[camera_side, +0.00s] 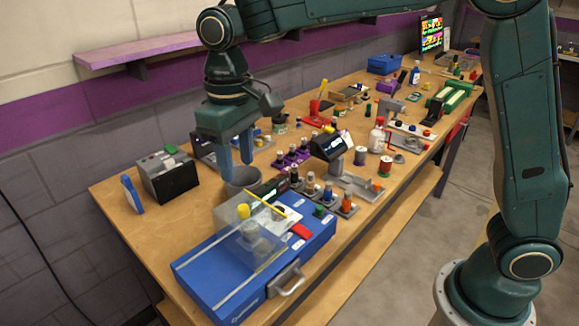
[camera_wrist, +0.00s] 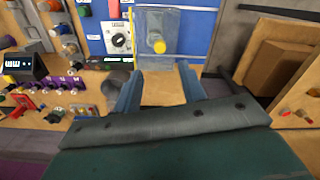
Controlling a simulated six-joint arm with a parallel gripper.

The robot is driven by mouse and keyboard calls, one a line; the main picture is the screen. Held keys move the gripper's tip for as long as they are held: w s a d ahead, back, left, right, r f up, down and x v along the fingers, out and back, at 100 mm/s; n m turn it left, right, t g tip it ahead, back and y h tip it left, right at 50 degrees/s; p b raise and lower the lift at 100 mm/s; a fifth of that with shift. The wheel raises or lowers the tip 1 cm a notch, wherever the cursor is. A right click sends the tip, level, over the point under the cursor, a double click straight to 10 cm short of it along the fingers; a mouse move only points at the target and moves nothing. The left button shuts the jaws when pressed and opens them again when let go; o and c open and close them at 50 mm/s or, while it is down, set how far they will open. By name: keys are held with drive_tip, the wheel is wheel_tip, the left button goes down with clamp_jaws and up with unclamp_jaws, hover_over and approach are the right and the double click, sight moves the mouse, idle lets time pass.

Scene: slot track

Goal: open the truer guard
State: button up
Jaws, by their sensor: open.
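The truer guard, a clear cover (camera_side: 256,246) with a yellow knob (camera_side: 243,211), sits on the blue machine box (camera_side: 205,285) at the table's near end. A grey part shows through it. In the wrist view the clear guard (camera_wrist: 147,22) and its yellow knob (camera_wrist: 157,43) are ahead of the fingers. I cannot tell for sure whether the guard is fully down. My gripper (camera_side: 236,168) points down behind the box, above the table, apart from the guard. Its blue fingers (camera_wrist: 158,90) are open with nothing between them.
A grey cup (camera_side: 242,176) stands right by my fingers. A dark grey device (camera_side: 169,176) and a blue upright piece (camera_side: 132,194) stand to the left. A black display (camera_side: 328,146) and several small knobs and spools crowd the right. Bare table lies left of the box.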

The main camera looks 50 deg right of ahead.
sight(242, 207)
wheel_tip(242, 207, down, 10)
drive_tip(key=shift+r, duration=0.1)
idle(0.4)
clamp_jaws()
